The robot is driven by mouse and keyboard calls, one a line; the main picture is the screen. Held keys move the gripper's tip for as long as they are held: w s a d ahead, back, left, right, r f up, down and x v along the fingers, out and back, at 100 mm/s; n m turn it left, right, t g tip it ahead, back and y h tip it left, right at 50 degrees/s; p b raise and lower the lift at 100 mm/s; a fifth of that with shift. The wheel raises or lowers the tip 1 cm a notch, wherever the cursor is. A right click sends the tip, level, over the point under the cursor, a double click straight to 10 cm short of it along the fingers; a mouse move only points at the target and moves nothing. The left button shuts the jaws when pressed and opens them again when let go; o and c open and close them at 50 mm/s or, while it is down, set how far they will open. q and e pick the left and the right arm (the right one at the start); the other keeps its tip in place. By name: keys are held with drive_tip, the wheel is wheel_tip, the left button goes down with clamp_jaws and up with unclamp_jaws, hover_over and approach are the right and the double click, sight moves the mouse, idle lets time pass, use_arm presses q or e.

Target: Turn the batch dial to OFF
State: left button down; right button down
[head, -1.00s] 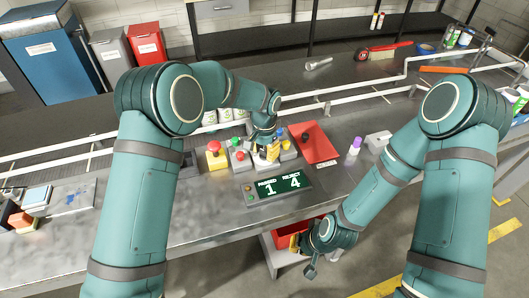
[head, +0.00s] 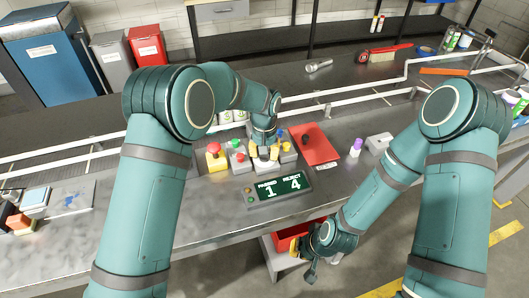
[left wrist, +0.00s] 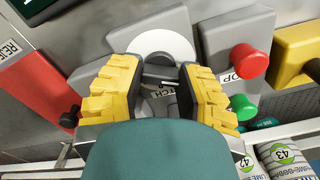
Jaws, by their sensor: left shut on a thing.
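The batch dial (left wrist: 161,62) shows in the left wrist view as a dark knob on a white disc, on a grey box. Its label is partly hidden, so I cannot read its setting. My left gripper (left wrist: 158,84) has yellow padded fingers on both sides of the knob and is shut on it. In the head view my left gripper (head: 264,154) points down at the row of controls and hides most of the dial. My right gripper (head: 311,265) hangs low in front of the bench, near a red bin; its fingers are too small to judge.
A red stop button (left wrist: 248,62) and a green button (left wrist: 243,106) sit right beside the dial. A yellow box with a red button (head: 215,151) stands further left. A counter display (head: 279,189) lies in front, and a red reject plate (head: 318,147) to the right.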

use_arm(q)
drive_tip(key=shift+f, duration=0.1)
drive_tip(key=c, duration=0.5)
unclamp_jaws()
drive_tip(key=shift+c, duration=0.2)
wheel_tip(320, 180, up, 12)
drive_tip(key=shift+s, duration=0.1)
idle(0.3)
